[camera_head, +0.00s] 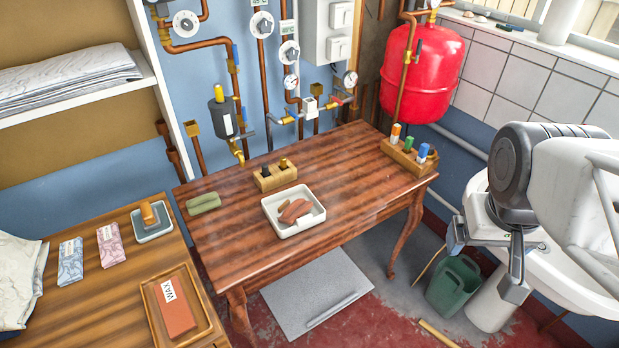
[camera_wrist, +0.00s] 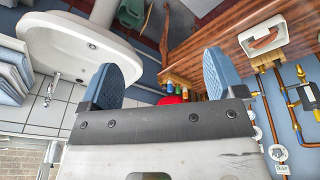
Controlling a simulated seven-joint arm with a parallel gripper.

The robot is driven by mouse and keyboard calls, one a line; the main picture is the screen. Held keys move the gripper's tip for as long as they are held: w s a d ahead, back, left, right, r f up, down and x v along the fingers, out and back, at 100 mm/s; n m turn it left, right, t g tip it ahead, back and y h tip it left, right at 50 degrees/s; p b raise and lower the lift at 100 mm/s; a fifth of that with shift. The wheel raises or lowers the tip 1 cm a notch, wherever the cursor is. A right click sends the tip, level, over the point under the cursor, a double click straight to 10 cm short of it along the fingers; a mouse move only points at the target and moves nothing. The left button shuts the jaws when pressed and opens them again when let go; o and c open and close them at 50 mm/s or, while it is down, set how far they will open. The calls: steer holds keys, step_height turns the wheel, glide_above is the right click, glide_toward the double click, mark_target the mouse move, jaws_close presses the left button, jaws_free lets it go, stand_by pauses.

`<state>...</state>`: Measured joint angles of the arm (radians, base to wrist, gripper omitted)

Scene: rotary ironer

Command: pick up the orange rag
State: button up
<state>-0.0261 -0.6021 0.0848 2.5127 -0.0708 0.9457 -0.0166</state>
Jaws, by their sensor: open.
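A crumpled orange-brown cloth (camera_head: 295,211), which looks like the orange rag, lies in a shallow white tray (camera_head: 284,229) on the dark wooden table. In the wrist view the same cloth (camera_wrist: 263,41) shows at the upper right, inside the white tray (camera_wrist: 281,46). My gripper (camera_head: 487,256) is at the right of the head view, in front of the white sink and well apart from the rag. In the wrist view its two blue-padded fingers stand wide apart with nothing between them (camera_wrist: 162,77).
The wooden table (camera_head: 340,190) also bears a green roll (camera_head: 203,203), a small wooden block holder (camera_head: 276,178) and a rack of coloured-capped items (camera_head: 408,158). The sink (camera_head: 560,262) stands right. Pipes and a red tank (camera_head: 424,70) line the wall. The table's front right is clear.

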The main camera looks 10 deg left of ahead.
steer(key=w+a+f+n+h, duration=0.2)
steer(key=w+a+f+n, duration=0.1)
steer(key=w+n, duration=0.2)
steer(key=w+a+f+n+h, duration=0.2)
steer(key=w+n, duration=0.2)
steer(key=w, duration=0.2)
steer(key=n+t, duration=0.9)
steer(key=n, duration=1.6)
glide_toward(294, 209)
steer(key=shift+w+r+h, duration=0.1)
steer(key=shift+w+h, duration=0.3)
steer(key=shift+w, duration=0.15)
steer(key=shift+x, duration=1.3)
steer(key=shift+w, duration=0.1)
